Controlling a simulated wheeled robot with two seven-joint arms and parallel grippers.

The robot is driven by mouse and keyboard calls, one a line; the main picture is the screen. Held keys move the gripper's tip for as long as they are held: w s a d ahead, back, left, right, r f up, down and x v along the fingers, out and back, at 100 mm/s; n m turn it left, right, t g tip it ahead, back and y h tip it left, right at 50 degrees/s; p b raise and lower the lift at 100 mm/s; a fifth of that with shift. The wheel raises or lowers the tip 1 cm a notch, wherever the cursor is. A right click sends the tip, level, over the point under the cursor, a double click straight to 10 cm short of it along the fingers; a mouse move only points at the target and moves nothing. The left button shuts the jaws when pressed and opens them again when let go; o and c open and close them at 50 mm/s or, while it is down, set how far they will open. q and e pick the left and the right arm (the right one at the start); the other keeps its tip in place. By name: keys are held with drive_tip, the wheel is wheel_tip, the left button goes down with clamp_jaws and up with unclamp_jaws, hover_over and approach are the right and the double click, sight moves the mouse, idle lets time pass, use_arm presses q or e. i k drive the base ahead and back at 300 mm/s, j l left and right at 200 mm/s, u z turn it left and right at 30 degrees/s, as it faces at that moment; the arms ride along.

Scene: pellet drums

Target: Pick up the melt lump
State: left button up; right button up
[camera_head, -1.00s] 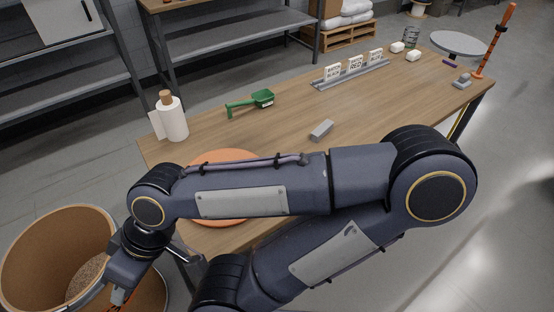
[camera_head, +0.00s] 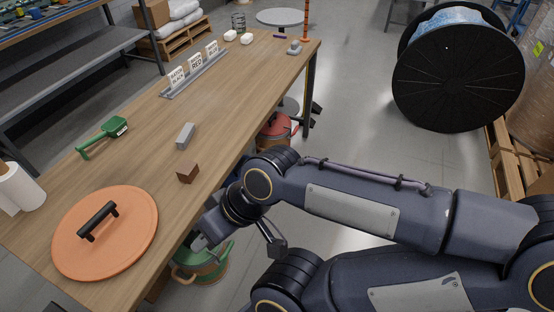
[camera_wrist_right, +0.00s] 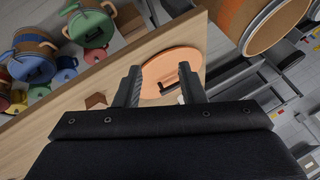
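No piece is clearly marked as the melt lump. A small brown block (camera_head: 187,172) lies on the wooden table, near its edge, and a brown piece (camera_wrist_right: 96,100) shows left of the fingers in the wrist view. A grey block (camera_head: 186,136) lies beyond it. My right gripper (camera_head: 198,243) is at the table's near edge, partly hidden by its own wrist. In the wrist view its two fingers (camera_wrist_right: 160,88) are apart with nothing between them. The orange lid (camera_wrist_right: 172,66) shows beyond them. My left gripper is not in view.
The orange lid with black handle (camera_head: 105,232) lies at the table's near end. A green scoop (camera_head: 104,136) and label rack (camera_head: 196,73) are farther along. A green-lidded drum (camera_head: 203,263) stands below the edge. An open drum (camera_wrist_right: 262,22) shows in the wrist view.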

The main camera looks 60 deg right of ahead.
sight(187, 171)
drive_tip(key=j+z, duration=0.3)
drive_tip(key=z, duration=0.15)
drive_tip(key=k+j+z, duration=0.15)
drive_tip(key=z, duration=0.25)
drive_tip(key=k+j+z, duration=0.15)
drive_tip(key=j+z, duration=0.15)
drive_tip(key=z, duration=0.15)
drive_tip(key=k+j+z, duration=0.15)
drive_tip(key=z, duration=0.3)
drive_tip(key=i+j, duration=0.2)
drive_tip(key=j, duration=0.2)
drive_tip(key=k+l+u, duration=0.1)
drive_tip(key=u, duration=0.3)
drive_tip(key=k+u, duration=0.4)
drive_tip(key=i+l+u, duration=0.2)
drive_tip(key=u, duration=0.25)
drive_tip(key=i+l+u, duration=0.1)
drive_tip(key=l+u, duration=1)
drive_tip(key=l, duration=0.8)
drive_tip(key=k+l+u, duration=0.15)
drive_tip(key=l, duration=0.8)
drive_tip(key=i+l, duration=0.05)
